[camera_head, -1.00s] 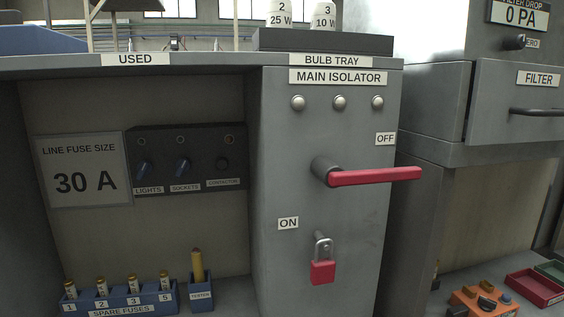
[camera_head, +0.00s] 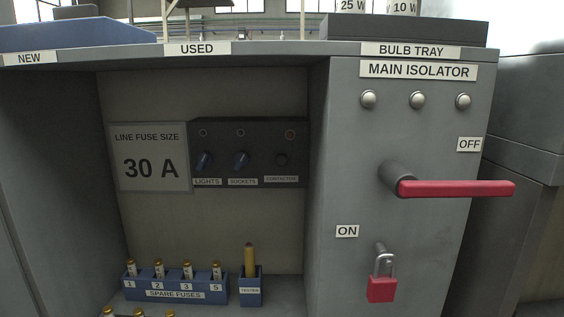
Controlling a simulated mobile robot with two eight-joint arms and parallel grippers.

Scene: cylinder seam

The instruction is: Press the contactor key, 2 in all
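The contactor key (camera_head: 281,159) is a dark round button on the right of a black switch panel (camera_head: 262,136), above the label CONTACTOR. A small reddish lamp (camera_head: 290,135) sits above it. The panel is on the back wall of the open recess under the bench top. Neither of my grippers shows in the head view.
The main isolator cabinet (camera_head: 345,280) stands right of the recess. Its red handle (camera_head: 455,188) points right, near OFF, and a red padlock (camera_head: 381,288) hangs below. A blue spare fuse rack (camera_head: 190,294) and a tester holder (camera_head: 250,290) stand low in the recess.

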